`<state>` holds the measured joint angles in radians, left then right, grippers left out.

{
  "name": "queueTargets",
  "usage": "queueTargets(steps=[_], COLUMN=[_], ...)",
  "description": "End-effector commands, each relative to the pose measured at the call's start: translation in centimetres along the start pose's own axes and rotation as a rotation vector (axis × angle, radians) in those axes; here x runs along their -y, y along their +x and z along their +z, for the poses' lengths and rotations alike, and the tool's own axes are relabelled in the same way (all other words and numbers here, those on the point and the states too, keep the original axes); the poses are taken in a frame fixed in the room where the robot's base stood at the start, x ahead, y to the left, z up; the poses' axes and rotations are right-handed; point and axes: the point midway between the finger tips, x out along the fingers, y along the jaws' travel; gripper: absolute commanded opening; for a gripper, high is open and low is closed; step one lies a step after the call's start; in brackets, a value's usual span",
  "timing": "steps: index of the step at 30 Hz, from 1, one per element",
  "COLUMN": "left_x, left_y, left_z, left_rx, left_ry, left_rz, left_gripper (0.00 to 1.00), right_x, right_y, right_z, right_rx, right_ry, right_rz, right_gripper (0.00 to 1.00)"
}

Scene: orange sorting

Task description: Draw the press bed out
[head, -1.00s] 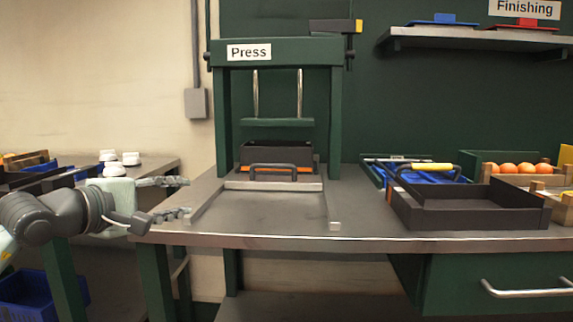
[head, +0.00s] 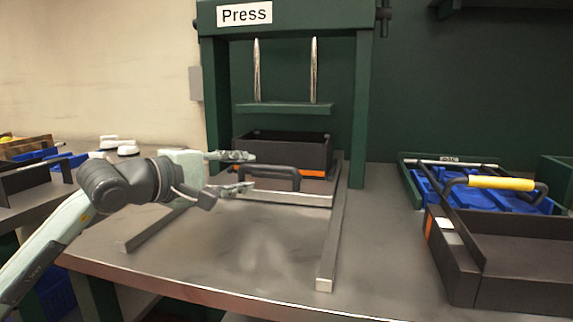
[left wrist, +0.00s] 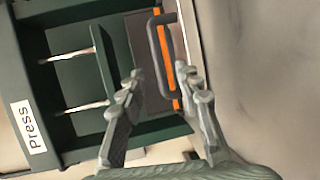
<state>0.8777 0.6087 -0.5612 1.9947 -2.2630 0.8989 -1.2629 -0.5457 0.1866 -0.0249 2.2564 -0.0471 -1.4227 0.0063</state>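The press (head: 290,100) is a green frame with two shiny rods above a green plate. The press bed lies low between its posts, with a steel front bar (head: 285,198) and a dark bar handle (head: 268,173) in front of a black box (head: 285,152). My left gripper (head: 247,172) is open just left of the handle. In the left wrist view the handle (left wrist: 155,55) shows beyond the open fingers (left wrist: 158,78), which are not closed on it. My right gripper is not in view.
Two steel rails (head: 331,240) run forward from the press, with bare bench top between them.

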Motion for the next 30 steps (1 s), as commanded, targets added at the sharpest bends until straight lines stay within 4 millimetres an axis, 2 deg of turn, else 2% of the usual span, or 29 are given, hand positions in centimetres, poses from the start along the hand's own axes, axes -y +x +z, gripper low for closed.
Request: queueTargets(steps=[4,7,15,19,24,30], left_x=[-0.1,-0.1,-0.1,-0.1,0.0,0.0], left_y=[0.2,1.1,5.5,7.0,7.8,7.8], left_z=[0.0,0.1,0.1,0.0,0.0,0.0], left_rx=[0.0,0.002,0.002,0.001,-0.001,-0.001], left_ry=[0.0,-0.002,-0.002,-0.002,0.001,0.001], left_rz=[0.0,0.0,-0.001,0.0,0.0,0.0], left_gripper=[0.34,0.34,0.34,0.34,0.34,0.34], right_x=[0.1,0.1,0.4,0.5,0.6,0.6], right_y=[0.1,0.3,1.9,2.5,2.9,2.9], right_z=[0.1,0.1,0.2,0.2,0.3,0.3], right_rx=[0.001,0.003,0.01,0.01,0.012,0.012], right_ry=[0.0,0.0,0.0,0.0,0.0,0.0], right_rz=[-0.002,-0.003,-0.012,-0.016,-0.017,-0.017], right_gripper=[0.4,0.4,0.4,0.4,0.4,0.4])
